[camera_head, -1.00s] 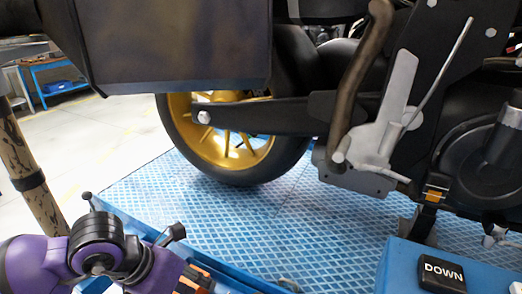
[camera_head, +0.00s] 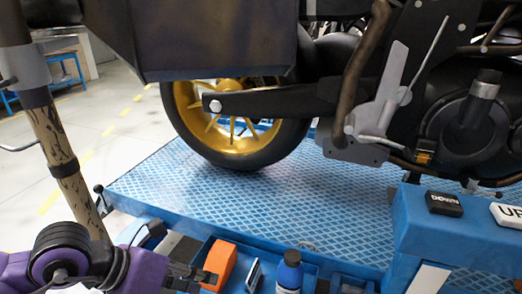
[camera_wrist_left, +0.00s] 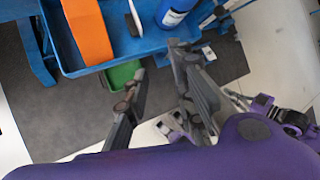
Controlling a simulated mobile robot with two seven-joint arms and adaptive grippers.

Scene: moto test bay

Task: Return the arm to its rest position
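My left arm, purple with black joints, comes in at the bottom left of the head view. Its dark left gripper (camera_head: 192,278) is beside the orange object (camera_head: 219,265) in the blue tray. In the left wrist view the two fingers of the left gripper (camera_wrist_left: 163,88) stand apart with nothing between them. The tray's edge and the orange object (camera_wrist_left: 87,30) lie beyond the fingers there. My right gripper shows in neither view.
A blue bottle (camera_head: 289,272) stands in the tray. A motorcycle with a gold rear wheel (camera_head: 235,130) stands on the blue lift platform (camera_head: 210,195). DOWN (camera_head: 445,203) and UP (camera_head: 508,215) buttons sit at right. A green bin (camera_wrist_left: 124,73) is below the tray.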

